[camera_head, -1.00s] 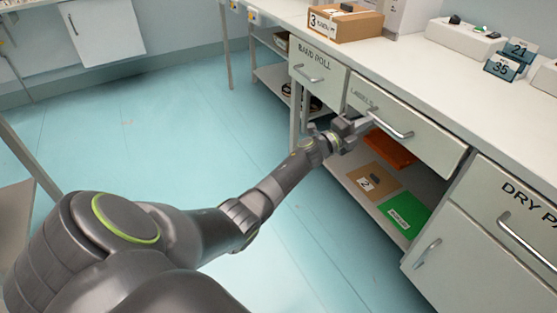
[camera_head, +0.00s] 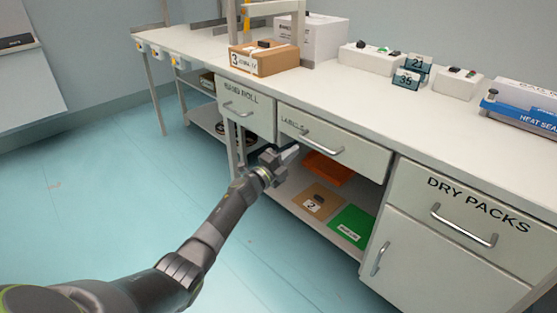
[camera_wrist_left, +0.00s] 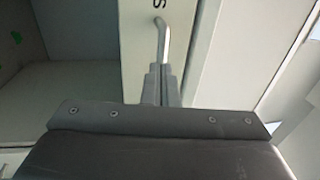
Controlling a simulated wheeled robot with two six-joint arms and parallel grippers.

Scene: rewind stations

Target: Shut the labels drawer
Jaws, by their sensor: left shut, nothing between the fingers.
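The labels drawer (camera_head: 348,160) is under the worktop, between the band roll drawer and the dry packs drawer. Its front looks flush or nearly flush with its neighbours; a small gap cannot be ruled out. Its metal handle (camera_head: 325,142) runs across the front. My left gripper (camera_head: 291,155) is shut and empty, near the left end of the handle, just in front of the drawer. In the left wrist view, the shut fingers (camera_wrist_left: 162,85) point at the drawer front (camera_wrist_left: 138,45), with the handle (camera_wrist_left: 163,40) in line beyond them. Contact cannot be told. My right gripper is out of view.
The band roll drawer (camera_head: 243,105) is at left and the dry packs drawer (camera_head: 440,215) at right. Below the labels drawer, an open shelf holds an orange item (camera_head: 328,168), a cardboard piece (camera_head: 315,202) and a green one (camera_head: 352,225). The floor at left is clear.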

